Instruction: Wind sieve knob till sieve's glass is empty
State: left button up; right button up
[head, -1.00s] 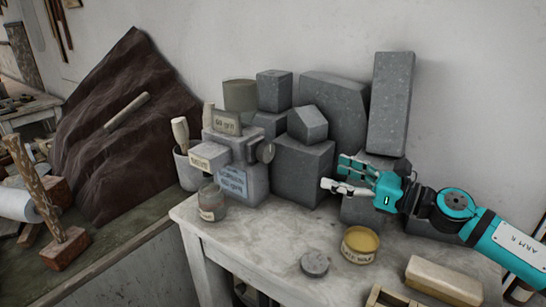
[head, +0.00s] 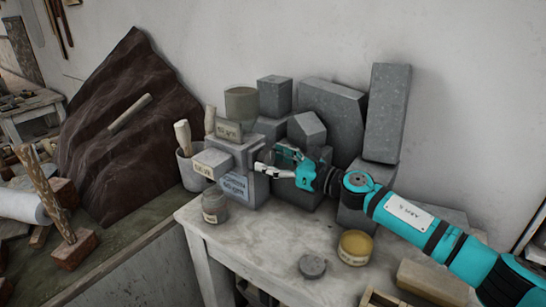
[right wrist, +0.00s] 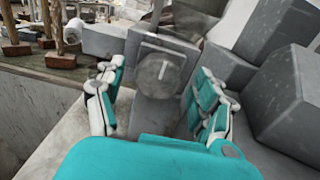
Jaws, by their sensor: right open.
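The sieve (head: 240,188) is a grey box-like machine with a labelled spout and a labelled box on top, at the table's back left. Its round knob (right wrist: 161,68) faces my right wrist camera, with a slot-like bar across it. My right gripper (head: 264,161) is open beside the sieve's right side. In the right wrist view its fingers (right wrist: 155,82) stand left and right of the knob, which looks untouched. In the head view the gripper partly hides the knob. A small glass jar (head: 215,206) with a label stands below the spout. I cannot make out the glass's fill.
Grey stone blocks (head: 388,112) crowd the table's back, close to my right arm. A yellow wax tin (head: 355,247), a dark disc (head: 312,267) and a tan block (head: 432,283) lie in front. A pot of tools (head: 190,165) stands left of the sieve.

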jog(key=shift+c, duration=0.3)
jog(key=c, duration=1.1)
jog(key=shift+a, duration=0.1)
jog(key=shift+m, duration=0.4)
jog(key=m+p, duration=0.3)
jog(key=m, duration=0.1)
jog(key=shift+w+r+m, duration=0.1)
jog(key=shift+w+m, duration=0.05)
jog(key=shift+m, duration=0.15)
jog(key=m+p, duration=0.2)
jog(key=m, duration=0.1)
jog(key=shift+m, duration=0.3)
jog(key=m+p, duration=0.2)
jog(key=m, duration=0.1)
jog(key=shift+w+m, duration=0.1)
jog(key=shift+m, duration=0.2)
jog(key=m+p, duration=0.1)
jog(key=m, duration=0.2)
jog(key=m+p, duration=0.2)
jog(key=m, duration=0.1)
jog(key=shift+d+f, duration=0.2)
jog(key=m+p, duration=0.1)
jog(key=m, duration=0.1)
jog(key=m+p, duration=0.1)
jog(key=m, duration=0.3)
jog(key=shift+f+p, duration=0.3)
jog(key=shift+p, duration=0.1)
